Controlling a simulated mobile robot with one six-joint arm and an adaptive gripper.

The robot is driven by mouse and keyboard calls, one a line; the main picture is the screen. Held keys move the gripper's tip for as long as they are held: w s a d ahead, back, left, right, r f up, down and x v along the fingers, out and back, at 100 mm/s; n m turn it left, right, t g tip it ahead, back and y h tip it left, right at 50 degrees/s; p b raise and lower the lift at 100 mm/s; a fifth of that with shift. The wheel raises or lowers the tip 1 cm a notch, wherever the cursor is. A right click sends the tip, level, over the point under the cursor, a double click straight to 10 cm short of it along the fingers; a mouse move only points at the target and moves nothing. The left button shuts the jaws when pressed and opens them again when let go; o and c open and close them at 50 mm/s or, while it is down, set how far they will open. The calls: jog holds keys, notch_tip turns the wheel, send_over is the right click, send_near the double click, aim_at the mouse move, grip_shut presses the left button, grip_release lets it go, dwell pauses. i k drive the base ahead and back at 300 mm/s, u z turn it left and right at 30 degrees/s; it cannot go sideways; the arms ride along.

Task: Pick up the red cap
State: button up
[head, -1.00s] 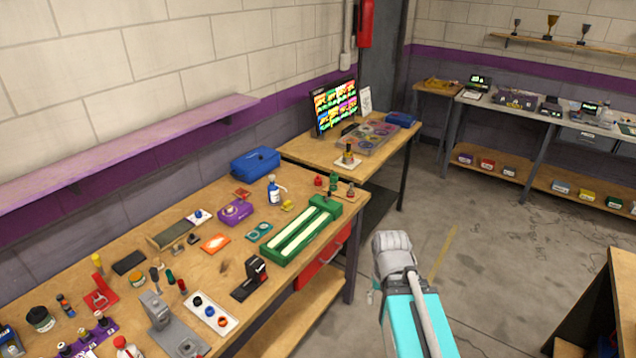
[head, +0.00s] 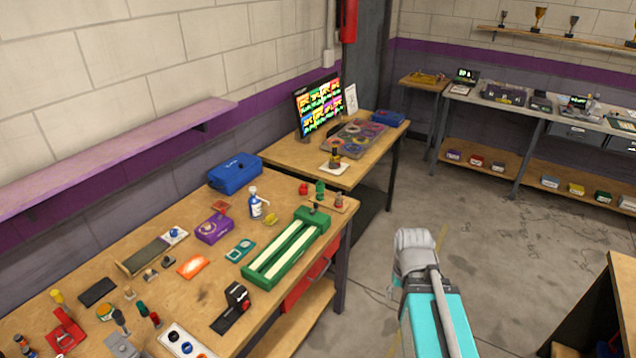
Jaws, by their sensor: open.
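A small red piece (head: 303,188), which may be the red cap, stands near the back right corner of the long wooden bench. It is beside a small wooden board that holds a green piece (head: 320,188) and a red-and-grey piece (head: 338,201). It is too small to tell its exact shape. My arm shows at the lower middle right, over the floor and clear of the bench. The fingers of my gripper do not show, and nothing of mine touches the red piece.
A green slotted track block (head: 287,250) lies in front of the red piece. A white pump bottle (head: 256,204) and a blue case (head: 235,173) stand to its left. A second table (head: 290,157) with a monitor (head: 318,104) is behind. The floor (head: 470,240) on the right is open.

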aim_at(303, 189)
jog(key=z, duration=0.25)
jog(key=i, duration=1.55)
jog(key=u, duration=0.6)
